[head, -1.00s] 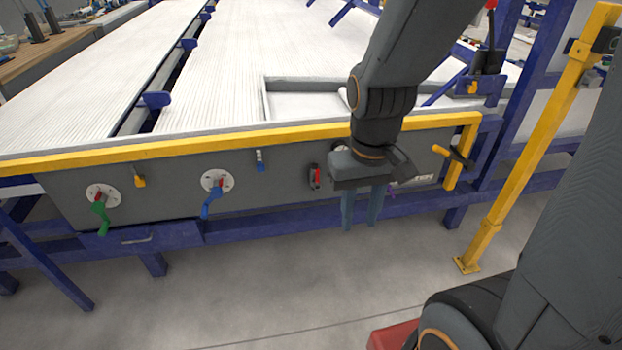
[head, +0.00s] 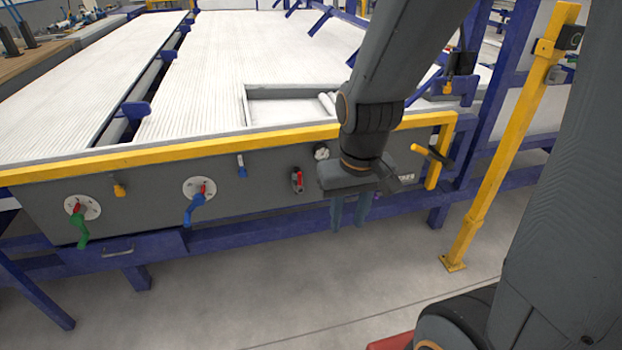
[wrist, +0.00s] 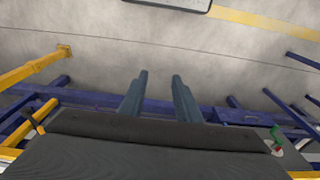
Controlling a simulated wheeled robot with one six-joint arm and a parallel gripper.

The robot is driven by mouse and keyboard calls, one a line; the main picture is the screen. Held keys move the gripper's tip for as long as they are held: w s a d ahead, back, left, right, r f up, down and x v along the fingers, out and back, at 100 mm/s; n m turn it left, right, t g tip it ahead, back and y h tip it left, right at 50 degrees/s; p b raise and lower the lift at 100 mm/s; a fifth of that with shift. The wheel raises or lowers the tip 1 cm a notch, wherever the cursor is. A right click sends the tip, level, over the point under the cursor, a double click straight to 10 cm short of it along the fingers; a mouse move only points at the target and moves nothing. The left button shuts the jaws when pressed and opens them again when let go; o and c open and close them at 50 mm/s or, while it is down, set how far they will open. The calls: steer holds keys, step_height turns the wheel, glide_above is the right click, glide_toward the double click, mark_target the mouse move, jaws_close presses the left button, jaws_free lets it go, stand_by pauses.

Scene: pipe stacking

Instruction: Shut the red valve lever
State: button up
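A small red lever (head: 297,177) is on the grey front panel in the head view, left of my gripper. I take it for the red valve lever. Its exact angle is too small to tell. My gripper (head: 349,224) points down in front of the panel, to the right of the lever and apart from it. In the wrist view my gripper (wrist: 159,77) shows two blue-grey fingers with an empty gap between them. The red lever cannot be made out in the wrist view.
The panel also has a green handle (head: 82,230), a blue handle (head: 194,208), small yellow (head: 119,190) and blue (head: 242,167) levers, and a round white gauge (head: 321,153). A yellow post (head: 490,180) stands on the right. The floor before the panel is clear.

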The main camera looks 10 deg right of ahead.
steer(key=w+f+t+b, duration=0.3)
steer(key=w+f+b, duration=0.35)
steer(key=w, duration=0.35)
steer(key=w+f+t+b, duration=0.4)
steer(key=w+f+b, duration=0.2)
steer(key=w+f, duration=0.3)
steer(key=t+b, duration=1)
steer(key=b, duration=0.8)
glide_toward(300, 177)
steer(key=w, duration=0.3)
steer(key=w+b, duration=0.1)
steer(key=w, duration=0.6)
steer(key=shift+w+b, duration=0.35)
steer(key=shift+c, duration=0.3)
jaws_close()
